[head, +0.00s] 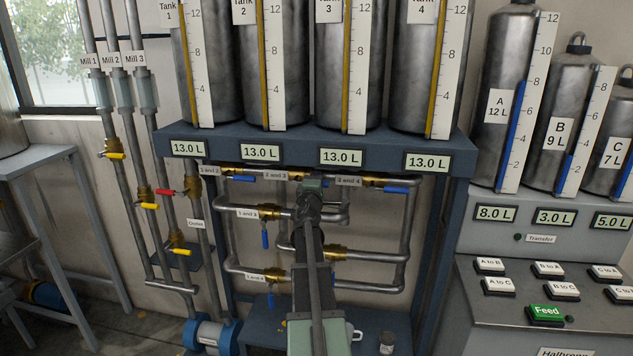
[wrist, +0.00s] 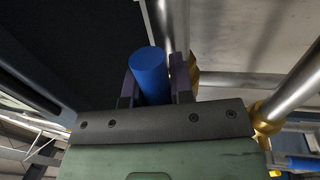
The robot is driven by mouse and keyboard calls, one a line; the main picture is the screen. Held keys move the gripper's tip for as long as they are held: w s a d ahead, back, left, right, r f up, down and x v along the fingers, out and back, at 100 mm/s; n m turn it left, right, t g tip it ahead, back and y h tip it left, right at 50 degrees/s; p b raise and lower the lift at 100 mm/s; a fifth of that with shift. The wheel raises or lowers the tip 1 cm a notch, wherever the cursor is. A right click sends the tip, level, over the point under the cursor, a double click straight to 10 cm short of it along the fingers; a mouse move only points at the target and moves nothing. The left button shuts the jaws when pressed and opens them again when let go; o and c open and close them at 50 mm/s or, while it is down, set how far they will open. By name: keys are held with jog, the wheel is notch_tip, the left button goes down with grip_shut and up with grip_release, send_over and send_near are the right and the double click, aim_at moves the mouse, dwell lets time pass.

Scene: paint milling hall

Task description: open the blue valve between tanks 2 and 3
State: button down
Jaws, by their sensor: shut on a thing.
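The pipe run (head: 405,235) below the four tanks carries several labelled valves with blue handles. The label just left of my gripper (head: 312,184), partly hard to read, seems to be 2 and 3. My gripper covers the valve there, so its handle is hidden in the head view. In the wrist view, a blue handle (wrist: 148,70) stands between the two dark fingers of my gripper (wrist: 152,88), which is shut on it. Brass fittings (wrist: 192,75) and a pipe show beside it. I cannot tell the handle's angle to the pipe.
Blue handles of neighbouring valves lie along the pipe at left (head: 242,178) and right (head: 397,190); lower ones hang down (head: 265,235). Mill valves with yellow and red handles stand left, a button console (head: 545,290) right.

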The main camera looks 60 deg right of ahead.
jog(key=c, duration=1)
grip_release()
jog(key=b+v, duration=0.2)
jog(key=v, duration=0.8)
jog(key=shift+s+a, duration=0.2)
jog(key=shift+a, duration=0.15)
